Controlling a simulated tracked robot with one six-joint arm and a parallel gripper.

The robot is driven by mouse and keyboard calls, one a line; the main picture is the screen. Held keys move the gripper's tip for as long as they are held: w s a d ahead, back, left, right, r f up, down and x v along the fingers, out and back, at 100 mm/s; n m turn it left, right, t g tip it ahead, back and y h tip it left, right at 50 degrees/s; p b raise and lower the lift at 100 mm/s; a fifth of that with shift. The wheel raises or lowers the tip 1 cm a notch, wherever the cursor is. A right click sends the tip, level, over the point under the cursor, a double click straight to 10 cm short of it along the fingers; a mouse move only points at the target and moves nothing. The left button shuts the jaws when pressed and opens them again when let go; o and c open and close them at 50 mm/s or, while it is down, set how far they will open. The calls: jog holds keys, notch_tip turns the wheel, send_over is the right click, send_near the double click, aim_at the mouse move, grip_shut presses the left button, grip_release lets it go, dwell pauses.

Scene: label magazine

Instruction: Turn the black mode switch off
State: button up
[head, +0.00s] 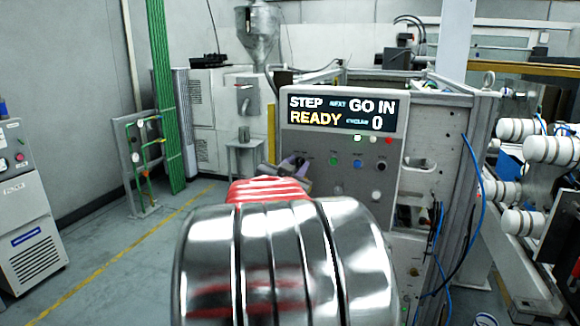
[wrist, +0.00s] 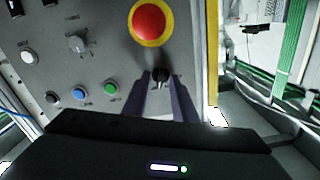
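The black mode switch (wrist: 160,75) is a small dark knob on the grey control panel (wrist: 108,62), seen in the wrist view. My gripper (wrist: 160,78) is open, with one purple-grey finger on each side of the knob. I cannot tell whether either finger touches it. In the head view, my gripper (head: 295,163) is at the left part of the panel, and the switch is hidden there. The switch's exact setting is hard to read.
A red emergency button (wrist: 150,22) with a yellow ring is close to the switch. Green (wrist: 111,89), blue (wrist: 80,93) and white (wrist: 29,57) buttons and a grey knob (wrist: 77,43) share the panel. A display (head: 340,112) above reads STEP READY, GO IN, 0.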

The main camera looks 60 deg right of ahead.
jog(key=shift+c, duration=0.5)
grip_shut()
jog(key=shift+n, duration=0.5)
jog(key=n, duration=0.6)
jog(key=shift+w, duration=0.15)
jog(key=n, duration=1)
jog(key=shift+w+a+f, duration=0.1)
jog(key=shift+w+f, duration=0.1)
jog(key=shift+f, duration=0.05)
jog(key=shift+n, duration=0.3)
